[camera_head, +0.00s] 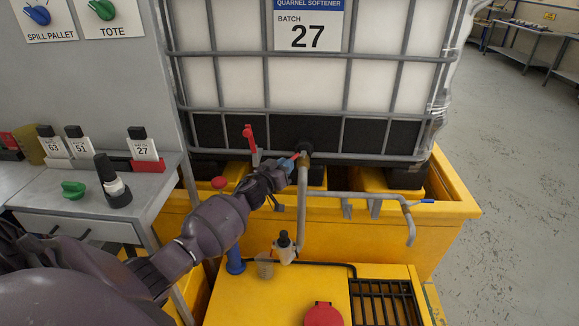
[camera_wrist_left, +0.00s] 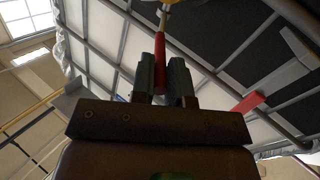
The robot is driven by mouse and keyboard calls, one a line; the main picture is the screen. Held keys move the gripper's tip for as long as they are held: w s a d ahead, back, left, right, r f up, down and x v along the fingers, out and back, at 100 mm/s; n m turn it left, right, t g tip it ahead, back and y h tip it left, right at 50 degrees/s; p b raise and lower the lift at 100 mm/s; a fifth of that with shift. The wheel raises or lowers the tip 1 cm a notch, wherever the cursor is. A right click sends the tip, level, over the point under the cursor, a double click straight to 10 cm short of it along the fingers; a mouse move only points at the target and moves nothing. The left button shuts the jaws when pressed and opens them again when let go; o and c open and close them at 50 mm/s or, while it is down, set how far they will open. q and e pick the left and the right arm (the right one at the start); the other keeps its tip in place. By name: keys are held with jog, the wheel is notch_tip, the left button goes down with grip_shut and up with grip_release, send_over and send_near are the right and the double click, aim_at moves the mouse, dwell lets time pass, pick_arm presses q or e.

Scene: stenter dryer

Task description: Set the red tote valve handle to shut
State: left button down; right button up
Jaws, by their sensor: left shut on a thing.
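The white caged tote (camera_head: 350,80) carries a batch 27 label and stands in the yellow bund. Its outlet valve (camera_head: 304,150) sits low at the front, above a grey downpipe. My left gripper (camera_head: 292,163) is at this valve, shut on its slim red handle (camera_head: 296,156). In the left wrist view the red handle (camera_wrist_left: 161,62) lies between the two dark fingers (camera_wrist_left: 161,80), its far end running to the valve body at the top. The gripper hides part of the handle in the head view. My right gripper is not in view.
A second red lever (camera_head: 249,138) stands upright just left of the valve, also seen in the left wrist view (camera_wrist_left: 248,103). A bench (camera_head: 95,205) stands left.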

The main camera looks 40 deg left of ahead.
pick_arm(q)
jog(key=a+m+h+b, duration=0.1)
jog(key=a+m+h, duration=0.1)
jog(key=h, duration=0.1)
jog(key=w+a+m+g+h+b, duration=0.1)
jog(key=m+h+b, duration=0.1)
jog(key=h, duration=0.1)
jog(key=a+m+g+h+b, duration=0.1)
jog(key=a+m+h, duration=0.1)
jog(key=h, duration=0.1)
jog(key=shift+w+a+f+b, duration=0.1)
jog(key=shift+w+a+b, duration=0.1)
jog(key=shift+a+b, duration=0.15)
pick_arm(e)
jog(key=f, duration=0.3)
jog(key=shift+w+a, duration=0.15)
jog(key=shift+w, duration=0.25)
pick_arm(q)
jog(key=c, duration=1.1)
grip_release()
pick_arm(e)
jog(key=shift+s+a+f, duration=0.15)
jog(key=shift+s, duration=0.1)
